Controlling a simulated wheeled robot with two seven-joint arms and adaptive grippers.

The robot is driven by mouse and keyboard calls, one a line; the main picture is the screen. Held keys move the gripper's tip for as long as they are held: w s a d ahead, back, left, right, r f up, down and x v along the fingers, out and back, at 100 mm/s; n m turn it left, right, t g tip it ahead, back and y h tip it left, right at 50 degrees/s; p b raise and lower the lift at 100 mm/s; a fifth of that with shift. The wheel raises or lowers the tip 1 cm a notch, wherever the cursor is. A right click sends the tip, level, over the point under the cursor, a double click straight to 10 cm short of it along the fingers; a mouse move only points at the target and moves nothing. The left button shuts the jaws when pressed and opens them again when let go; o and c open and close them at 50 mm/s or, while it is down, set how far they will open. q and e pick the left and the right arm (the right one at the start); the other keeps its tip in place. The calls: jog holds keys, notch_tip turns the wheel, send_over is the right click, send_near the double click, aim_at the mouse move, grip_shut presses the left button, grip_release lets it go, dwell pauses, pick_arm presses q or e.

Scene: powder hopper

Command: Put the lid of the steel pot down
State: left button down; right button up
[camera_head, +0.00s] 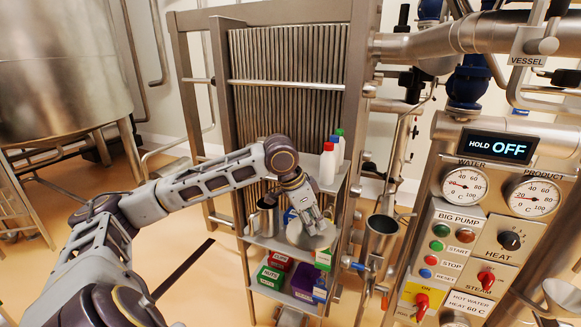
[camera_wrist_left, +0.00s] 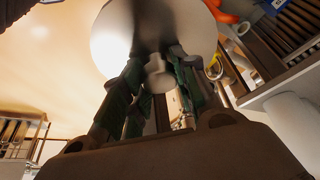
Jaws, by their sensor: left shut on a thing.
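My left gripper (camera_head: 310,214) points down at the shelf rack and is shut on the knob of a round pale-grey lid (camera_head: 302,238). In the left wrist view the fingers (camera_wrist_left: 157,80) close around the knob, and the lid's disc (camera_wrist_left: 195,25) lies beyond them. A steel pot (camera_head: 267,217) stands just left of the gripper on the middle shelf (camera_head: 262,240), apart from the lid. I cannot tell whether the lid touches the shelf or hangs just above it. My right gripper is not in view.
White bottles (camera_head: 327,165) with coloured caps stand on the upper shelf behind the gripper. A blue box (camera_head: 290,215) is close behind the lid. Red, green and purple boxes fill the lower shelf. A steel funnel-shaped vessel (camera_head: 382,226) and the control panel (camera_head: 455,245) stand to the right.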

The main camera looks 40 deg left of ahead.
pick_arm(q)
jog(key=a+r+m, duration=0.2)
jog(key=a+r, duration=0.2)
jog(key=r, duration=0.3)
jog(key=a+r+m+g+h, duration=0.1)
jog(key=a+r, duration=0.3)
jog(key=r, duration=0.4)
jog(key=shift+m, duration=0.5)
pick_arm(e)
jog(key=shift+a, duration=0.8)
